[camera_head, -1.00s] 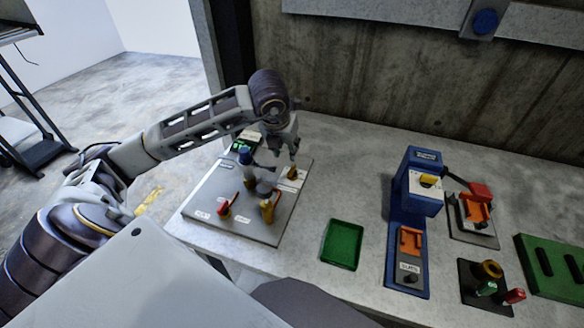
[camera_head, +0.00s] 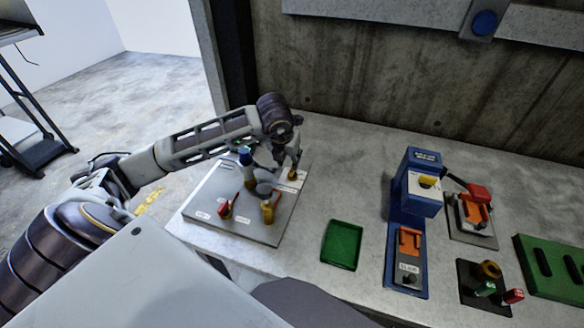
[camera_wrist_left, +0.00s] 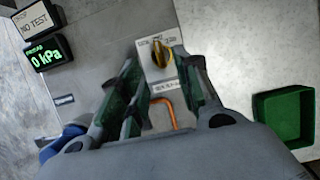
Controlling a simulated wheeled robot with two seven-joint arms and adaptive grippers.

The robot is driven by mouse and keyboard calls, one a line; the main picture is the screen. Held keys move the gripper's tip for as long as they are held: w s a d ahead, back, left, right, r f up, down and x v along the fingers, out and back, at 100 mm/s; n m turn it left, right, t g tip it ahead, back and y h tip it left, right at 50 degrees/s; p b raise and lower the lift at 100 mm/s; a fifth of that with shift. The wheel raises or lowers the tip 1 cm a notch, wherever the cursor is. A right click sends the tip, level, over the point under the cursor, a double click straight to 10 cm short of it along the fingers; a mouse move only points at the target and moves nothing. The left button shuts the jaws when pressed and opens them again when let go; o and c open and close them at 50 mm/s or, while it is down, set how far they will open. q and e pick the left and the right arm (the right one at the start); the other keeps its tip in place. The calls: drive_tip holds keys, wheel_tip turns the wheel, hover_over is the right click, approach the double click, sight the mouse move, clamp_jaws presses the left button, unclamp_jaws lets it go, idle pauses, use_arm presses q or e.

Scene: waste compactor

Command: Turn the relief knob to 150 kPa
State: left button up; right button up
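The relief knob (camera_head: 292,174) is a small yellow knob on a white label plate at the back right of the grey panel (camera_head: 210,190). In the left wrist view, the knob (camera_wrist_left: 160,54) sits upright between and just beyond the fingertips, with a dark stripe across it. My left gripper (camera_head: 286,166) is open, pointing down over the knob. In the wrist view its green-padded fingers (camera_wrist_left: 163,68) are spread on either side, with gaps to the knob. The dial lettering is too small to read. My right gripper is not in view.
A display (camera_wrist_left: 45,57) reads 0 kPa; another (camera_wrist_left: 38,20) reads NO TEST. Red (camera_head: 225,209) and yellow (camera_head: 268,211) valve handles and a blue-topped part (camera_head: 245,155) stand on the panel. A green tray (camera_head: 342,245) and blue press (camera_head: 408,215) are to the right.

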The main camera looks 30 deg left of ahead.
sight(292, 172)
use_arm(q)
drive_tip(key=shift+p+x, duration=0.35)
drive_tip(key=shift+x, duration=3.5)
drive_tip(key=shift+r, duration=0.1)
clamp_jaws()
